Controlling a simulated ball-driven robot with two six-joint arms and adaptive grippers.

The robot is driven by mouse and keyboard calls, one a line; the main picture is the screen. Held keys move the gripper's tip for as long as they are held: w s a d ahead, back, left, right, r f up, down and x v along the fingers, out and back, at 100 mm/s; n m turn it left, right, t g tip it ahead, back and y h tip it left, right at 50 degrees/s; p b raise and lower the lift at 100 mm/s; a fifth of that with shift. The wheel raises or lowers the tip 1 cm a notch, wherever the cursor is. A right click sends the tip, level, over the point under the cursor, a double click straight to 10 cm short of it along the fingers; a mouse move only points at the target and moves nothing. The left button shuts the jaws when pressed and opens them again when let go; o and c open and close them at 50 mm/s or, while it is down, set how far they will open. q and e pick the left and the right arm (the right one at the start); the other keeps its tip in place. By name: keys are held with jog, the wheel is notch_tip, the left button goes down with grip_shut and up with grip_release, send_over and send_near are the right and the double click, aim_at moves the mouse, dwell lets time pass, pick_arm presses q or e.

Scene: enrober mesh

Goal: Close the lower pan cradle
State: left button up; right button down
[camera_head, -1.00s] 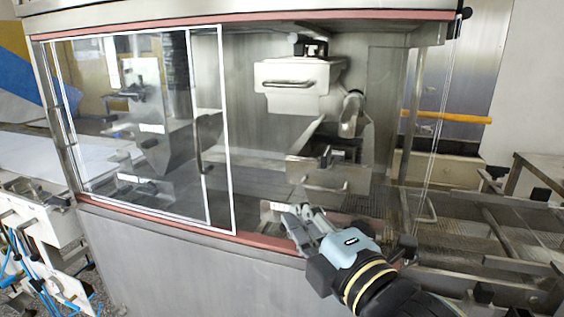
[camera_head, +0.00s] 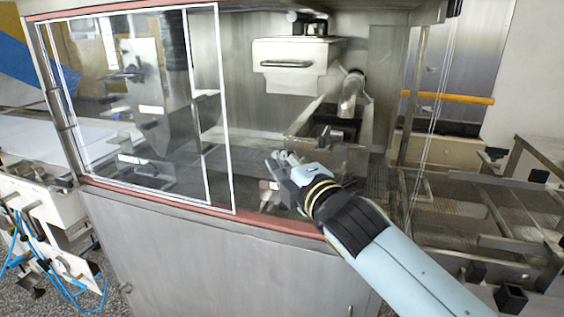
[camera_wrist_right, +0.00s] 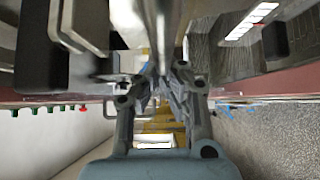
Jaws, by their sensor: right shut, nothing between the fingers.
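The lower pan cradle (camera_head: 345,156) is a grey metal pan inside the machine, below the upper pan. Its front and handle are partly hidden behind my right gripper in the head view. My right gripper (camera_head: 276,157) is shut and empty, reaching in through the open bay, with its fingertips at the left of the cradle's front. I cannot tell whether it touches the cradle. In the right wrist view the closed fingers (camera_wrist_right: 160,85) point into the machine, and a bent metal bar (camera_wrist_right: 72,28), perhaps the handle, shows at upper left. My left gripper is out of view.
The upper pan (camera_head: 295,62) with its handle hangs above. A white-framed clear sliding door (camera_head: 225,120) covers the left half of the bay. A reddish sill (camera_head: 265,222) runs beneath my arm. A metal conveyor frame (camera_head: 480,205) stands at right.

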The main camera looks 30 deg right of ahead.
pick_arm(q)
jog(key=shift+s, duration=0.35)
pick_arm(e)
jog(key=shift+w, duration=0.15)
jog(key=shift+d, duration=0.1)
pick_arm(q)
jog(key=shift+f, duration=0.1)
pick_arm(e)
jog(key=shift+w+d+r, duration=0.15)
jog(key=shift+w+d, duration=0.7)
